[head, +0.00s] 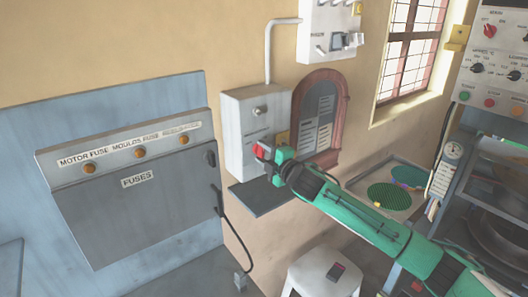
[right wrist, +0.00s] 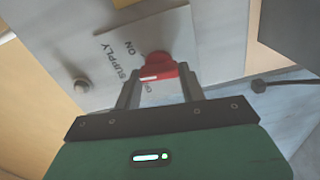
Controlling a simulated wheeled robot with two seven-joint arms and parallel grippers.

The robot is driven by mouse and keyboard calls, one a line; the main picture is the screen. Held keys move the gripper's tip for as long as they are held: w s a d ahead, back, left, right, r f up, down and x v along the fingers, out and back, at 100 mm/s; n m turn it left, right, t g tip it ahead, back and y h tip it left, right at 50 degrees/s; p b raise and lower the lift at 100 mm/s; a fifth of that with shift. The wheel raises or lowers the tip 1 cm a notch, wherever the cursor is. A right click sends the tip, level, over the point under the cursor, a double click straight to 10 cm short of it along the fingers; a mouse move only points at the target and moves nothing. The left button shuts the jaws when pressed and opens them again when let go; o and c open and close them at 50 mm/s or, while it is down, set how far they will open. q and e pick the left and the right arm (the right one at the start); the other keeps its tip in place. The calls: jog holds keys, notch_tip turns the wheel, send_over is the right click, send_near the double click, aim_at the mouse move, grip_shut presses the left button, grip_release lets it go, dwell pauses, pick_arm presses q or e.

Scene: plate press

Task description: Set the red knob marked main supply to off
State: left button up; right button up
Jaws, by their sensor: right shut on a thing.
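The red knob (right wrist: 157,64) sits on a pale label plate (right wrist: 118,50) with the words SUPPLY and ON, seen turned on its side in the right wrist view. Another word beside the knob is partly hidden. The knob has a white mark on its edge; I cannot tell exactly which setting it points to. In the head view the knob (head: 262,150) is on the front of a grey wall box (head: 240,125). My right gripper (right wrist: 159,88) is shut on the knob, with one finger on each side; it also shows in the head view (head: 268,157). My left gripper is not in view.
A grey fuse panel (head: 130,215) stands to the left. A dark shelf (head: 262,197) is just below the box, and an arched wooden frame (head: 340,105) is right of it. A white stool (head: 318,278) stands below my right arm. A control panel (head: 490,75) is at the far right.

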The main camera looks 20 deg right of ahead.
jog(key=n+p, duration=0.2)
jog(key=n, duration=0.3)
jog(key=shift+f+n, duration=0.15)
jog(key=shift+n, duration=0.15)
jog(key=shift+f+n+p, duration=0.2)
jog(key=shift+n+p, duration=0.65)
jog(key=shift+n, duration=1.35)
jog(key=o, duration=1)
jog(key=shift+d, duration=0.1)
